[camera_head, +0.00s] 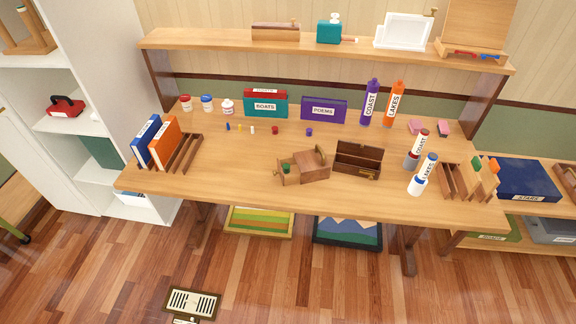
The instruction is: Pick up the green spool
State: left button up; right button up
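A small green spool (286,168) shows at the left end of a small wooden box (313,166) on the table. It appears to sit in a drawer (288,180) pulled out to the left of that box, with only its upper part showing. The box has a curved handle on its right side. Neither of my grippers is in view.
The wooden table (225,170) has clear space left of the box. A dark wooden caddy (358,158) stands close on the right. A red spool (275,130) and a purple spool (309,132) stand behind. Books in a rack (187,152) stand at the left end.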

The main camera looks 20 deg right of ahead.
aim_at(286, 167)
jog(key=u, duration=0.8)
jog(key=i, duration=0.5)
